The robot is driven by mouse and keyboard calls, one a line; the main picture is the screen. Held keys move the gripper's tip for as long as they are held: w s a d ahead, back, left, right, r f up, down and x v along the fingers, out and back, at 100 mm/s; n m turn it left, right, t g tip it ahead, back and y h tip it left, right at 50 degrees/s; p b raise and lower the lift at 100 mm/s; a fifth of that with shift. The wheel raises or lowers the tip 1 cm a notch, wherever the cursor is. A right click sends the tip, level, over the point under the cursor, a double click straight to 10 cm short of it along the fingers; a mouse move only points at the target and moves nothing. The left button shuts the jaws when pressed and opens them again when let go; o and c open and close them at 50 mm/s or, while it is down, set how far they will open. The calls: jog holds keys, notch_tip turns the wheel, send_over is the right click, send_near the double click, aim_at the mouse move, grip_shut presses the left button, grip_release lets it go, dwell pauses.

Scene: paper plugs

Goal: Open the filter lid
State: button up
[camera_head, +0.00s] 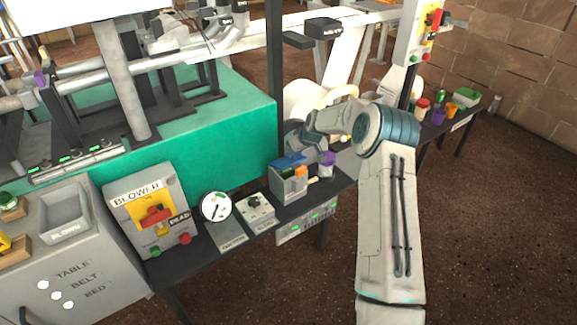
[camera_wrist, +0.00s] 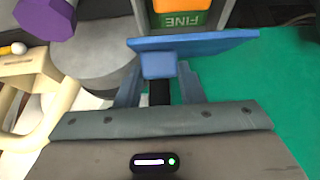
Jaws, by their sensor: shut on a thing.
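The filter box (camera_head: 288,187) is a small grey box on the narrow dark shelf in the head view. Its blue lid (camera_head: 289,160) is raised at an angle, and a green block and an orange block show in the box below it. In the wrist view the lid (camera_wrist: 205,43) is a thin blue plate with a blue knob (camera_wrist: 158,66). My gripper (camera_head: 298,146) is above the box, and its fingers (camera_wrist: 159,75) are shut on the knob. Orange and green "FINE" pieces (camera_wrist: 181,14) show beyond the lid. The lid's hinge edge is not clear.
A purple knob (camera_head: 328,158) stands right beside the box. A dial gauge (camera_head: 216,207) and the blower panel (camera_head: 153,213) are to the left. The green machine side (camera_head: 240,130) rises behind. Several small coloured items (camera_head: 438,112) stand at the right end of the shelf.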

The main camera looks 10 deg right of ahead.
jog(key=shift+w+a+r, duration=0.1)
jog(key=shift+w+r, duration=0.15)
jog(key=shift+w+a+r, duration=0.25)
jog(key=shift+w+r, duration=0.15)
jog(key=shift+w, duration=0.15)
jog(key=shift+w+a, duration=0.1)
jog(key=shift+w+a+r, duration=0.25)
jog(key=shift+w, duration=0.3)
jog(key=shift+w+r, duration=0.1)
